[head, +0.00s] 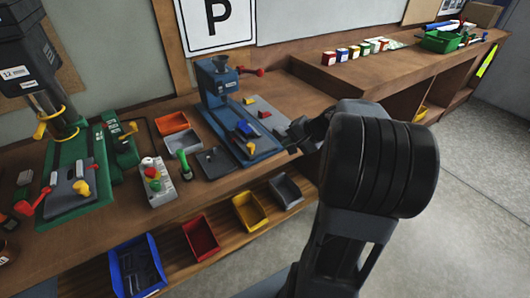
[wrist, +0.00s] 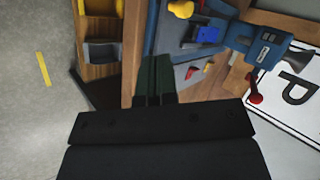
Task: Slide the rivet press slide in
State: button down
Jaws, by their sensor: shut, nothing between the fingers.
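The blue rivet press (head: 222,83) stands on the workbench below the P sign, and it also shows at the upper right of the wrist view (wrist: 265,48). A bright blue slide block (head: 245,130) sits on its long blue base, in front of the column; the block is in the wrist view too (wrist: 206,34). A yellow knob (head: 250,148) is at the front end of the base. My gripper (head: 292,145) is shut and empty at the right side of the base, near its front end. In the wrist view the closed dark fingers (wrist: 155,75) point toward the base; contact is unclear.
A red lever (head: 250,71) sticks out at the press's right. A green drill press (head: 95,165), orange bin (head: 172,123), grey bin (head: 183,141) and button box (head: 157,182) stand to the left. Colored bins, including a yellow one (head: 250,211), sit on the shelf below.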

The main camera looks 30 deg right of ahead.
jog(key=shift+w+r+p+x, duration=0.3)
jog(key=shift+w+p+x, duration=0.1)
jog(key=shift+x, duration=1.75)
jog(key=shift+w+r+p+x, duration=0.25)
jog(key=shift+p+x, duration=0.1)
jog(key=shift+x, duration=1.75)
jog(key=shift+w+r+p+x, duration=0.3)
jog(key=shift+w+p+x, duration=0.1)
jog(key=shift+x, duration=1.75)
jog(key=shift+a, duration=0.1)
